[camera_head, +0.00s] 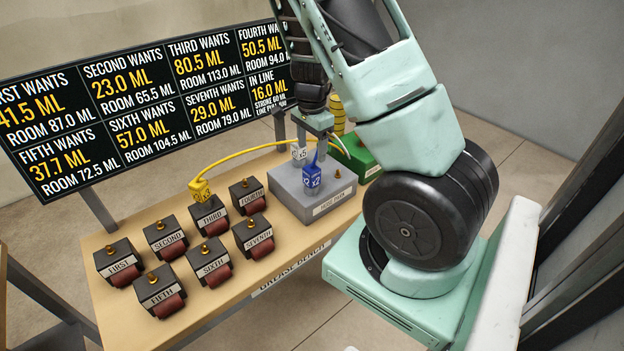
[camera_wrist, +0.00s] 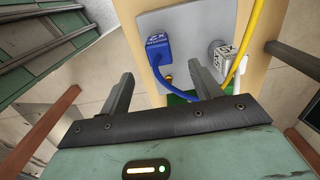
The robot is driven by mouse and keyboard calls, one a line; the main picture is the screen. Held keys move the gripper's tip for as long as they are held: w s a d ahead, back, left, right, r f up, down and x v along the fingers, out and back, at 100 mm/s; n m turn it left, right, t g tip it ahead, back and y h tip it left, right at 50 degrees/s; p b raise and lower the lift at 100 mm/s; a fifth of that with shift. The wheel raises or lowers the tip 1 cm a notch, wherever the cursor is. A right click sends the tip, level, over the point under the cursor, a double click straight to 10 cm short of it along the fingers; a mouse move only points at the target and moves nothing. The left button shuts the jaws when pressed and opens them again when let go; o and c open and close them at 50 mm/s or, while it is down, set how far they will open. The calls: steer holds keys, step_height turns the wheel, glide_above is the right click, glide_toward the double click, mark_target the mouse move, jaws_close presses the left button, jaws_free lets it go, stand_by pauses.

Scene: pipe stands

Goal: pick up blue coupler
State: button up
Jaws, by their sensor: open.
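The blue coupler (camera_head: 312,178), marked x2, stands on the grey hose park block (camera_head: 285,190) with a blue hose rising from it. It also shows in the wrist view (camera_wrist: 158,47), beyond the fingertips and between their lines. My gripper (camera_head: 312,147) is open and empty, above and just behind the blue coupler in the head view, and its fingers also show in the wrist view (camera_wrist: 160,70). The fingers do not appear to touch the coupler. A white coupler (camera_head: 299,153), marked x5, stands behind the blue one; it shows right of it in the wrist view (camera_wrist: 221,57).
A yellow coupler (camera_head: 200,189), marked x3, sits on the block labelled THIRD, its yellow hose (camera_head: 245,153) arching toward the green unit (camera_head: 356,152). Several labelled black blocks fill the left of the wooden bench (camera_head: 110,219). A display board (camera_head: 140,95) stands behind.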

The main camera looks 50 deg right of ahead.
mark_target(311, 179)
step_height(311, 179, down, 12)
steer(key=shift+r+p, duration=0.15)
steer(key=shift+p, duration=0.4)
steer(key=c, duration=1.1)
